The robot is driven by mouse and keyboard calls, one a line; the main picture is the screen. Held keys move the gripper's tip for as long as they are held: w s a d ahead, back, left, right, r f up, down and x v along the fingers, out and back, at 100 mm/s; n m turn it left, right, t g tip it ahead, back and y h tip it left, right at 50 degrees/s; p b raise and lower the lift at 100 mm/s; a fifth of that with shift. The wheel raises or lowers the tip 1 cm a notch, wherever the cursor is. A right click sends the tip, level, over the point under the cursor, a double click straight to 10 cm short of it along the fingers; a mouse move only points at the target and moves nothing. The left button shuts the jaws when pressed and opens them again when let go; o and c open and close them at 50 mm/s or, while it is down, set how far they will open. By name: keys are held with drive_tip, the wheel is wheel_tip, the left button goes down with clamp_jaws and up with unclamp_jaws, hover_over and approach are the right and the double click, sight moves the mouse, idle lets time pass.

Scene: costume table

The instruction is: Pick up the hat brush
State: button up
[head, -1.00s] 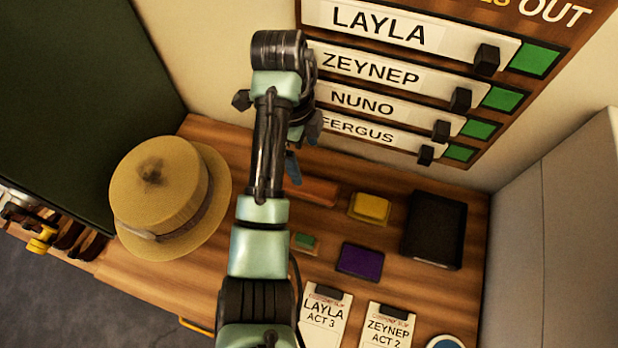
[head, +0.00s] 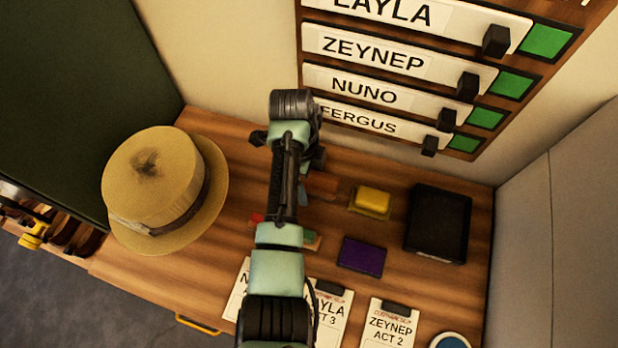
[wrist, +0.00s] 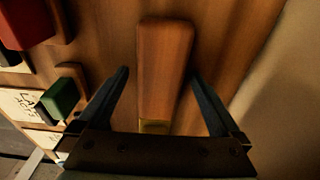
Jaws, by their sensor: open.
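The hat brush appears to be the brown wooden piece with a rounded end (head: 322,184). It lies on the table below the name board, partly hidden by my arm in the head view. In the wrist view the wooden brush (wrist: 164,65) lies lengthwise between my two dark fingers, with a yellowish patch at its near end. My gripper (wrist: 159,73) is open around it, one finger on each side, with gaps showing. I cannot tell the height of the fingers. In the head view my gripper (head: 303,192) is mostly hidden by the arm.
A straw hat (head: 158,190) with a dark stain stands left. A yellow block (head: 370,201), a purple pad (head: 361,256) and a black box (head: 437,222) lie right. Cards (head: 389,325) lie in front. A green-topped block (wrist: 62,97) is near the left finger. The wall stands behind.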

sight(309, 179)
drive_tip(key=shift+c, duration=0.3)
drive_tip(key=c, duration=1.5)
drive_tip(key=shift+r, duration=0.1)
wheel_tip(309, 179, up, 10)
drive_tip(key=shift+p, duration=0.35)
drive_tip(key=o, duration=0.8)
drive_tip(key=c, duration=0.5)
